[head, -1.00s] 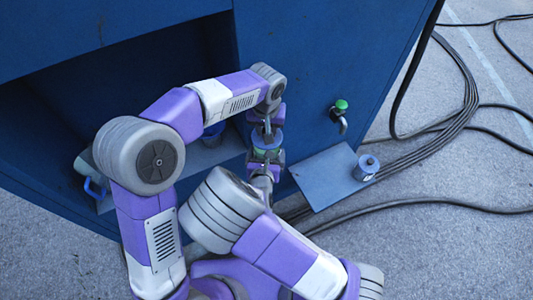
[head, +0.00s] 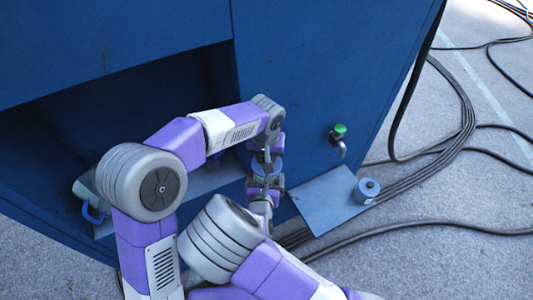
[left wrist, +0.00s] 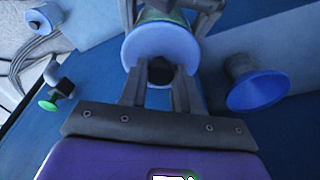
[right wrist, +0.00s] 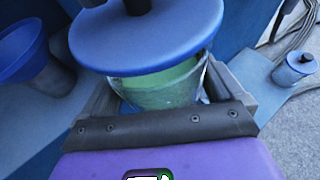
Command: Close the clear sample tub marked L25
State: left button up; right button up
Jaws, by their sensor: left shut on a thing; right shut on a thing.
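The clear tub with green contents (right wrist: 165,85) is between the fingers of my right gripper (head: 262,198), which is shut on it. A blue round lid with a dark knob (right wrist: 146,35) is over the tub's mouth, a little off-centre or tilted in the right wrist view. My left gripper (left wrist: 158,85) is shut on the lid's knob from above; the lid also shows in the left wrist view (left wrist: 160,42). Part of the tub's rim shows past the lid at the right. I cannot tell whether lid and rim touch. No L25 mark is readable.
A blue funnel-shaped piece (left wrist: 260,90) stands on the shelf (head: 218,178) beside the tub. A green-topped tap (head: 340,130) sticks out of the blue housing. Black cables (head: 440,150) lie on the ground.

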pick_arm(q)
jog(key=shift+f, duration=0.2)
jog(key=shift+f, duration=0.6)
dwell(0.4)
jog(key=o, duration=1.1)
jog(key=r, duration=0.4)
jog(key=s+r, duration=0.1)
jog(key=r, duration=0.7)
jog(key=shift+s+a, duration=0.15)
jog(key=shift+s, duration=0.2)
jog(key=shift+f, duration=0.1)
